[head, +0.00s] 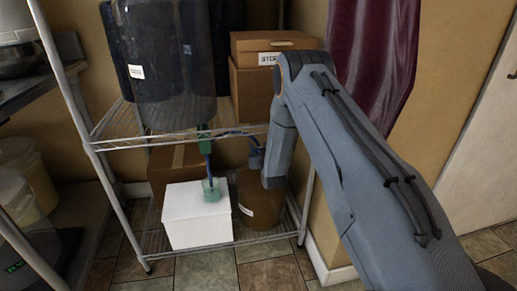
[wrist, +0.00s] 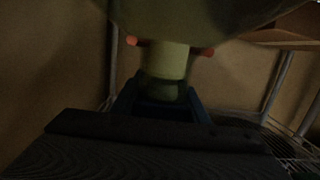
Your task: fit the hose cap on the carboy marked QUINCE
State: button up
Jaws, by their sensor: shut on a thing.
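A green piece (head: 204,134) shows in the head view below the dark carboy, with a thin blue hose running down from it to a translucent green cap-like part (head: 211,190) in front of the white box. I take these together as the hose cap. In the wrist view my gripper (wrist: 169,47) is shut on a pale green piece (wrist: 166,62) of it, with orange tips at both sides. A wide greenish body fills the top there; I cannot tell what it is. The dark carboy (head: 170,85) stands on the upper shelf; its label is unreadable. No QUINCE marking is legible.
A wire rack (head: 120,144) holds everything. A white box (head: 198,228) and an amber container (head: 262,205) with a pale label sit low down. Cardboard boxes (head: 250,92) stand at upper right. A maroon curtain (head: 372,45) hangs behind my arm.

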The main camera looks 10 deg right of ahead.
jog(key=o, duration=1.1)
